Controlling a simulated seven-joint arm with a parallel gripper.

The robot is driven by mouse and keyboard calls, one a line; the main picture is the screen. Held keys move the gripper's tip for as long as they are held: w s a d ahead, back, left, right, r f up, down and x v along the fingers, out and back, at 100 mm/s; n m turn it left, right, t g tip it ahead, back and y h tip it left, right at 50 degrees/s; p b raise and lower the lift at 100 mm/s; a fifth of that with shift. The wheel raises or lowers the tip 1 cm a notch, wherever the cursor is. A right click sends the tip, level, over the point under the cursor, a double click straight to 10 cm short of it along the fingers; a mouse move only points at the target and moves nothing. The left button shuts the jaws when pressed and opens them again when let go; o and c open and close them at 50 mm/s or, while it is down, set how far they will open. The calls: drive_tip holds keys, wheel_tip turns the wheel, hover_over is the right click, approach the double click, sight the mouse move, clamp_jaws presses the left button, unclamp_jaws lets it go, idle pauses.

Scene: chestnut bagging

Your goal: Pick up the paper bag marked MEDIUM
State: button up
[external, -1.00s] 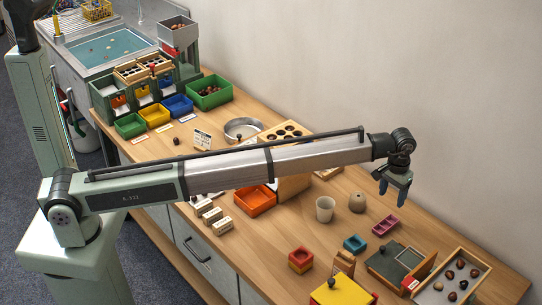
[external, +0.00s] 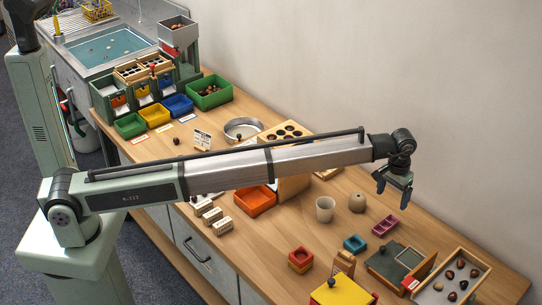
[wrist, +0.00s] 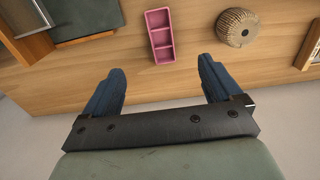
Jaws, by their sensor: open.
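My gripper (external: 393,193) hangs open and empty above the right part of the counter. In the wrist view its two blue fingers (wrist: 160,78) are spread wide with nothing between them. Several small cream blocks or packets (external: 212,215) with dark marks stand in a row at the counter's front edge, left of the orange tray. I cannot read their marks or tell whether they are paper bags. No label reading MEDIUM is legible in either view. My arm crosses the middle of the counter and hides part of it.
Below my gripper are a pink divided tray (external: 386,225), a ribbed round pot (external: 357,202) and a pale cup (external: 325,209). An orange tray (external: 255,201) stands left of them. A chestnut tray (external: 436,292) and a yellow box (external: 343,292) are at the near right. A wall runs behind.

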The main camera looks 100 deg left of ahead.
drive_tip(key=d+r+m, duration=0.1)
drive_tip(key=d+r, duration=0.2)
drive_tip(key=d, duration=0.6)
wheel_tip(320, 180, up, 4)
drive_tip(key=n, duration=0.3)
hover_over(346, 254)
drive_tip(key=f, duration=0.7)
drive_tip(key=shift+w+f, duration=0.25)
drive_tip(key=shift+f, duration=0.05)
drive_tip(key=shift+s+f, duration=0.15)
drive_tip(key=shift+f, duration=1.15)
drive_tip(key=shift+s+f, duration=0.1)
drive_tip(key=shift+f, duration=1.2)
drive_tip(key=shift+c, duration=0.3)
drive_tip(key=c, duration=1.1)
